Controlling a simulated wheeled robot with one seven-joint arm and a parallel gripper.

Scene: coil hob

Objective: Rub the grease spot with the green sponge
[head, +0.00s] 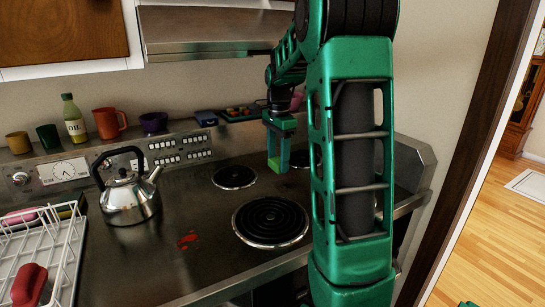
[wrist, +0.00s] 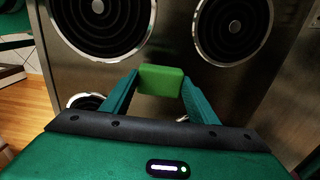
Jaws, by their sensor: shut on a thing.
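The green sponge (head: 279,163) is between the fingers of my gripper (head: 279,152), above the back part of the hob. In the wrist view the sponge (wrist: 160,80) is a bright green block with a teal finger against each side, so my gripper (wrist: 160,86) is shut on it. It appears held up clear of the steel top. A red smear (head: 188,239), which looks like the grease spot, lies on the bare steel left of the front coil. It is left of and nearer than my gripper, and the wrist view does not show it.
A steel kettle (head: 129,193) stands left of the smear. A white dish rack (head: 40,250) with a red item (head: 29,285) is at the far left. Coil burners (head: 270,221) lie on the hob. Cups and an oil bottle (head: 74,122) line the back ledge. Steel around the smear is clear.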

